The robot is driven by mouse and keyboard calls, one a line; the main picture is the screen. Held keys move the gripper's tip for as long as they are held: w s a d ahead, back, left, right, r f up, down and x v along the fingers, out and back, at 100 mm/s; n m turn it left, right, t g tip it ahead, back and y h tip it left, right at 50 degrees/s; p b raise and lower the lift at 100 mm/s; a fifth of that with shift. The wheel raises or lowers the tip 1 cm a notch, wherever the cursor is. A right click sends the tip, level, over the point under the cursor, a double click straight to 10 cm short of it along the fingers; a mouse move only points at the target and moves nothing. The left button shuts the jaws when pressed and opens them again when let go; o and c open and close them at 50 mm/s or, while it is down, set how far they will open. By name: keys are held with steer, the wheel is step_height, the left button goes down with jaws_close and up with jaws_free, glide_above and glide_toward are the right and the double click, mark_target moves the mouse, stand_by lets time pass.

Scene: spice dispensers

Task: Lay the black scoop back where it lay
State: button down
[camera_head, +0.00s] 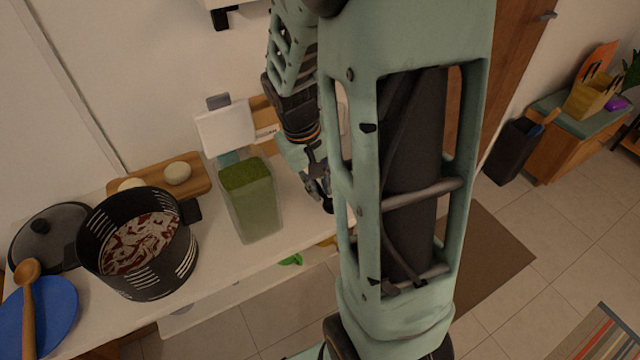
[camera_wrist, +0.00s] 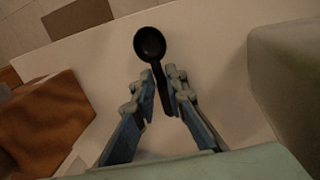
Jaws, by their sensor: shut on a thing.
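The black scoop (camera_wrist: 150,44) shows in the wrist view, its round bowl pointing away from me and its handle running back between my fingers. My gripper (camera_wrist: 164,88) is shut on the scoop's handle. In the head view my gripper (camera_head: 322,190) is over the white counter (camera_head: 225,275), right of the green-filled container. The scoop's dark bowl (camera_head: 328,206) shows just below the fingertips there, partly hidden by my arm. I cannot tell whether the scoop touches the counter.
The green-filled container (camera_head: 252,205) stands close left of my gripper. Further left are a black pot (camera_head: 120,262), a wooden board (camera_head: 198,178), a lid (camera_head: 45,238) and a blue plate (camera_head: 55,318) with a wooden spoon (camera_head: 27,300). The wrist view shows bare counter around the scoop.

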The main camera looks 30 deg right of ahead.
steer(key=shift+f+b, duration=0.45)
steer(key=shift+f, duration=0.4)
steer(key=c, duration=1.9)
jaws_free()
steer(key=shift+r, duration=0.1)
steer(key=shift+r, duration=0.1)
